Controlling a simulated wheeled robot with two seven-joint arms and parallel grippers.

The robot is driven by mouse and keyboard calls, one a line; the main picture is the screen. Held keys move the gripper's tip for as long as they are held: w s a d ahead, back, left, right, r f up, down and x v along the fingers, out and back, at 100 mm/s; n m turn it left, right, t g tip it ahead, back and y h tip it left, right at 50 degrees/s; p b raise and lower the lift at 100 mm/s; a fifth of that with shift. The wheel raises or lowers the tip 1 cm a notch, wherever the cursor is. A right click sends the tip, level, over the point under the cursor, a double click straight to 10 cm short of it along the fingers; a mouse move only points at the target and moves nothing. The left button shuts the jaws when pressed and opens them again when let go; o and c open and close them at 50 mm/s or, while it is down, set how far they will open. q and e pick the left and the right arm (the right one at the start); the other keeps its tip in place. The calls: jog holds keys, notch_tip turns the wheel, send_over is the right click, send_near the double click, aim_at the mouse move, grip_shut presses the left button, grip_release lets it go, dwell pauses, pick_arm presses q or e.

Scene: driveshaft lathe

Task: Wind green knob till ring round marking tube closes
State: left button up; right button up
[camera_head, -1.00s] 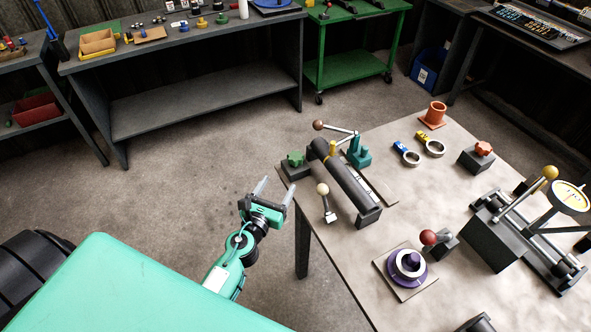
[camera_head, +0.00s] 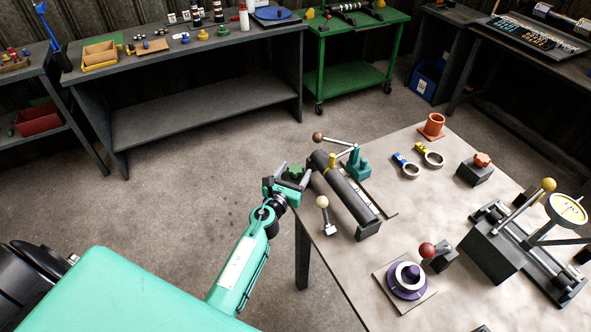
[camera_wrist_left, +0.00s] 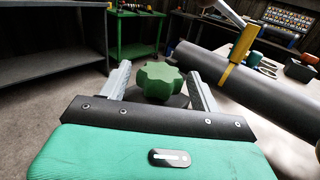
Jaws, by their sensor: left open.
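The green knob (camera_wrist_left: 160,82), a lobed handwheel, sits between the two open fingers of my left gripper (camera_wrist_left: 160,85) in the left wrist view, with a gap to each finger. In the head view the knob (camera_head: 295,171) is partly covered by the left gripper (camera_head: 291,175) at the table's left corner. The dark marking tube (camera_head: 345,188) lies beside it on its stand. A yellow ring (camera_head: 332,161) is around the tube near its far end and also shows in the left wrist view (camera_wrist_left: 238,58); I cannot tell whether it is closed. My right gripper is not in view.
A white-ball lever (camera_head: 323,203) stands just in front of the tube. A teal clamp with a brown-ball lever (camera_head: 358,163) stands behind it. A purple hub (camera_head: 407,280) and a red-ball lever (camera_head: 427,250) are nearer on the table.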

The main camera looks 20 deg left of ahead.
pick_arm(q)
jog(key=shift+w, duration=0.65)
jog(key=c, duration=1)
jog(key=shift+f+n+y+b, duration=0.1)
jog(key=shift+n+y+b, duration=0.55)
jog(key=shift+y, duration=0.65)
jog(key=shift+n+g+y, duration=0.3)
jog(key=shift+n+y, duration=0.65)
jog(key=shift+y, duration=0.25)
jog(key=o, duration=1)
